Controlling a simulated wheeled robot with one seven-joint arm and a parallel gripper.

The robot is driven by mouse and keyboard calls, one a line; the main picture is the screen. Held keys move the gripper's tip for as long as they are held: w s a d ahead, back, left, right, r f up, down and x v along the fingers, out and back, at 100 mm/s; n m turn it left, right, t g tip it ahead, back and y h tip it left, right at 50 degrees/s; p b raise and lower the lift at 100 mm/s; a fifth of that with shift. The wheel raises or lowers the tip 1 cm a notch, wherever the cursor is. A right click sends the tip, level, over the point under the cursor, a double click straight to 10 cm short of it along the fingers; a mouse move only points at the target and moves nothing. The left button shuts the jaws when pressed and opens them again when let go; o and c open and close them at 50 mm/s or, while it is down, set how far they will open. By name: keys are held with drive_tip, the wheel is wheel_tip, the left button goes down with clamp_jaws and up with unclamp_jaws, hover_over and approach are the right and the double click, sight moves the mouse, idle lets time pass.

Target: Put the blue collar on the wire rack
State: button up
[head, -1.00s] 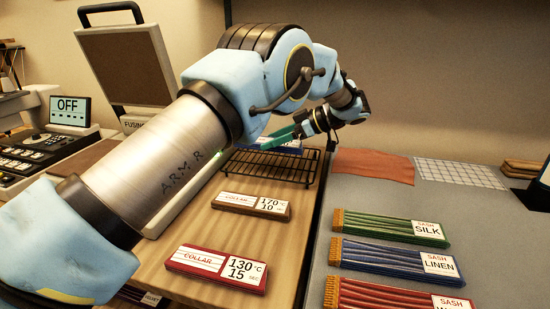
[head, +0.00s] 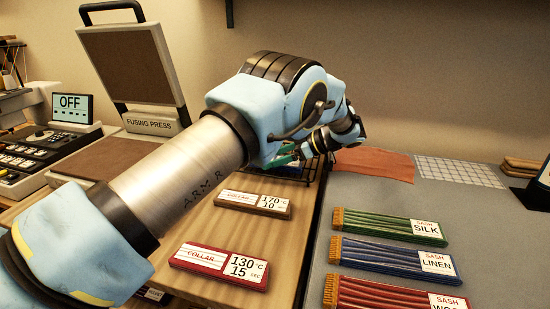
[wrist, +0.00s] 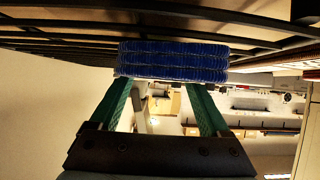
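The blue collar (wrist: 173,61) shows in the wrist view as a stack of blue ribbed bands just beyond my fingertips, against the dark bars of the wire rack. My gripper (wrist: 160,88) has two green fingers standing apart, with only background between them; the collar is wider than their gap. In the head view my gripper (head: 284,158) is low at the wire rack (head: 304,179), at the back of the wooden surface. My arm hides the collar there and most of the rack. Whether the collar rests fully on the bars cannot be told.
A brown collar pack marked 170 (head: 252,204) and a red one marked 130 (head: 219,267) lie in front of the rack. The open fusing press (head: 130,62) stands at left. Green, blue and red sashes lie on the grey surface (head: 400,199) at right.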

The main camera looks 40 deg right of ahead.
drive_tip(key=shift+o, duration=1.3)
drive_tip(key=shift+r, duration=0.1)
drive_tip(key=b+v, duration=0.3)
drive_tip(key=v, duration=0.9)
